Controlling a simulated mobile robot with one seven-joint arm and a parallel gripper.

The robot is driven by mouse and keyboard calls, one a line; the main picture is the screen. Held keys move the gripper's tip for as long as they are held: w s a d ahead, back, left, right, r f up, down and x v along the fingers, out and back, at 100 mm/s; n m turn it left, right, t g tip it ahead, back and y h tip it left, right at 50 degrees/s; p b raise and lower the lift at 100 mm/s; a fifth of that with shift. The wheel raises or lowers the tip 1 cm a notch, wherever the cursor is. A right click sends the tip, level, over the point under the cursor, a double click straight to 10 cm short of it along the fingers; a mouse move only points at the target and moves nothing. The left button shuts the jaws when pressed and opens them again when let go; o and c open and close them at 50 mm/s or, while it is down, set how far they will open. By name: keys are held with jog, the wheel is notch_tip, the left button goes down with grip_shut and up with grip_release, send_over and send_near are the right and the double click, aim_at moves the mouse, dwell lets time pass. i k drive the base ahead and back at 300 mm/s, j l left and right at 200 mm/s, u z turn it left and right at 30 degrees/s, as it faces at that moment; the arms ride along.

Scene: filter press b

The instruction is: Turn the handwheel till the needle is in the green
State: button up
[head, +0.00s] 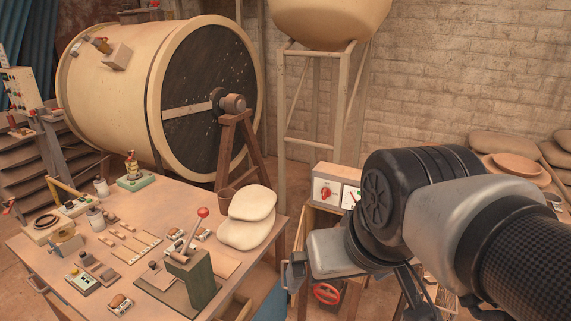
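A red handwheel (326,293) shows low in the head view, just below my wrist and in front of a wooden stand. Above it, a white panel (327,189) with a red knob sits on the stand. Beside it is a white dial face (351,197) with a dark mark and a little green; my arm hides its right part, and the needle's reading is too small to tell. My gripper (291,274) is up and left of the handwheel, seemingly apart from it. It is seen from the side, so its opening is unclear.
A workbench (40,262) with small parts, a red-knobbed lever press (192,262) and two pale sacks (248,217) stands left of my gripper. A large drum (130,95) and a tank on legs (329,20) stand behind. More sacks lie at the right.

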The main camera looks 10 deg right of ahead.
aim_at(316, 290)
jog(key=z, duration=0.65)
jog(key=i+j+z, duration=0.1)
jog(key=i+j, duration=0.2)
jog(key=i, duration=0.15)
jog(key=i+j+z, duration=0.1)
jog(key=i+j, duration=0.25)
jog(key=i, duration=0.1)
